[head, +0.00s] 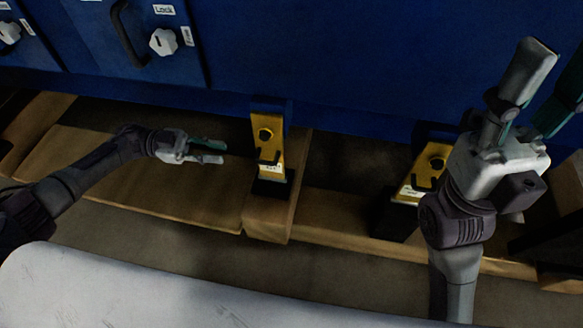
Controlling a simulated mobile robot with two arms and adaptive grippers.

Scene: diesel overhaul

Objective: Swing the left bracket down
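The left bracket (268,138) is a yellow upright plate with a dark round knob, a dark hook and a small white label. It stands on a black foot against the lower edge of the blue housing, above a wooden beam. My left gripper (223,152) is to the left of it, pointing right, with its two fingers apart and nothing between them. A gap separates the fingertips from the bracket. My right gripper (549,88) is raised at the right, its fingers spread and empty. It partly covers the area beside a second, similar yellow bracket (424,168).
The blue housing (350,60) fills the back, with a door at upper left bearing a black handle (122,34) and a white knob (163,42). Wooden beams (268,216) lie below. A pale rounded surface (130,290) crosses the front.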

